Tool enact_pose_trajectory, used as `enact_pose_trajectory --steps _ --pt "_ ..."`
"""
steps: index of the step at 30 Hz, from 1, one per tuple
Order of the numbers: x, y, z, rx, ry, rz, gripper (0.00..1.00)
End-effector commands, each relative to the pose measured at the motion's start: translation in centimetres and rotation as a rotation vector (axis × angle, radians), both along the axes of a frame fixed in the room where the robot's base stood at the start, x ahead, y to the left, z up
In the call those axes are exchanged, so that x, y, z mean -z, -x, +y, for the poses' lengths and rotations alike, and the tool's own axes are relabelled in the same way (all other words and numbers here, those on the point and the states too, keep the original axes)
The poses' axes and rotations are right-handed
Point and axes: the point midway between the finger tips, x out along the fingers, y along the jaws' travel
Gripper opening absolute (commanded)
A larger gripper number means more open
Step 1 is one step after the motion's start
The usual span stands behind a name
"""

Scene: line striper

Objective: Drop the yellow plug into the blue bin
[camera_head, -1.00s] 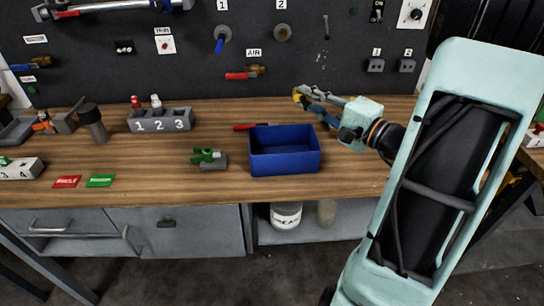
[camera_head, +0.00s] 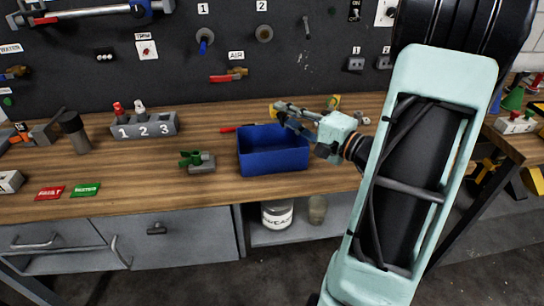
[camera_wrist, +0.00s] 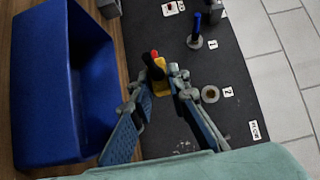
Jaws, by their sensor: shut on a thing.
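The blue bin (camera_head: 275,162) stands on the wooden bench, its open top facing up; in the wrist view the bin (camera_wrist: 42,95) fills the left side. My gripper (camera_head: 277,110) reaches in from the right and shows above the bin's back rim. In the wrist view my gripper (camera_wrist: 165,84) is shut on the yellow plug (camera_wrist: 160,87), which sits between the fingertips. A dark part and a red tip show beyond the plug. The plug is small and partly hidden by the fingers; its height over the bin is hard to tell.
A green clamp-like tool (camera_head: 197,160) stands left of the bin. A red-handled tool (camera_head: 232,129) lies behind it. A grey numbered block (camera_head: 144,125) stands further left. The dark pegboard (camera_head: 160,75) with valves rises behind the bench.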

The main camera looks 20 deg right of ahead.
Motion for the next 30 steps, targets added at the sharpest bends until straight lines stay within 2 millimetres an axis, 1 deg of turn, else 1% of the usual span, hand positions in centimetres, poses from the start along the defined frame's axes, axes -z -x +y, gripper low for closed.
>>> enact_pose_trajectory --steps 1,3,12,13,18,26,30 --pt "0.8 0.01 -0.01 0.0 -0.002 0.001 0.0" --pt "1.21 0.0 -0.01 0.0 0.0 -0.001 0.0" --pt "1.36 -0.01 0.0 0.0 0.001 -0.001 0.0" --pt "1.36 -0.01 0.0 0.0 0.001 -0.001 0.17" --pt "1.35 -0.01 0.02 0.0 0.001 -0.001 0.36" --pt "1.37 0.02 -0.01 0.0 0.001 0.0 0.36" --pt "1.39 0.8 -0.44 0.002 0.001 0.001 0.36"
